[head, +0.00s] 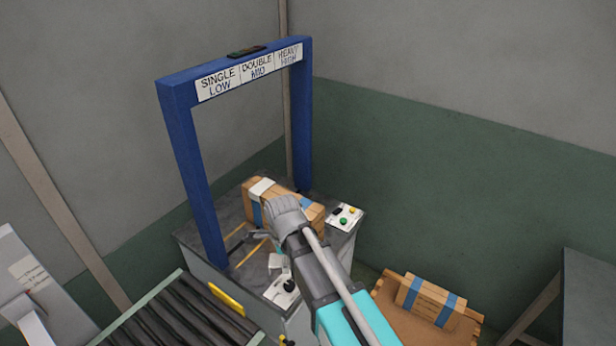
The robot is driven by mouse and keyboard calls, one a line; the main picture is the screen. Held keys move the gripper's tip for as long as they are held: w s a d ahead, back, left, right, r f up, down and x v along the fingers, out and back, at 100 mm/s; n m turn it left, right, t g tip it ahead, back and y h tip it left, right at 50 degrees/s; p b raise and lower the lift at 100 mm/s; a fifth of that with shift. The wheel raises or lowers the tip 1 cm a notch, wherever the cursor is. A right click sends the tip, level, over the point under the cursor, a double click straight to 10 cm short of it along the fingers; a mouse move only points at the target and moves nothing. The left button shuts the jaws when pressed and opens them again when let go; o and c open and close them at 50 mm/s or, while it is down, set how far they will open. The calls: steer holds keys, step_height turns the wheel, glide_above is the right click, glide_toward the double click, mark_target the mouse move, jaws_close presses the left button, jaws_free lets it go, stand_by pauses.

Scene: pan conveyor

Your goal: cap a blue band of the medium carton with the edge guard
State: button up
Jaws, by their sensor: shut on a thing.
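A tan carton (252,191) with blue bands stands on the grey machine table under the blue arch. One blue band (256,213) shows near its left end. A white piece (262,187) lies over the carton's top edge in line with that band; I cannot tell whether it is an edge guard or a label. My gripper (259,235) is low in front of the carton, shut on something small. My wrist hides part of the carton, and what I hold does not show clearly. Another tan carton (418,293) with blue bands is at lower right.
The blue arch (190,155) carries lane signs and frames the carton. A control box (346,215) is right of the carton. A roller conveyor (165,318) with a yellow end piece (227,299) lies at lower left. A grey bench (592,300) stands far right.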

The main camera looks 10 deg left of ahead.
steer(key=shift+w+d, duration=0.1)
steer(key=shift+w, duration=0.2)
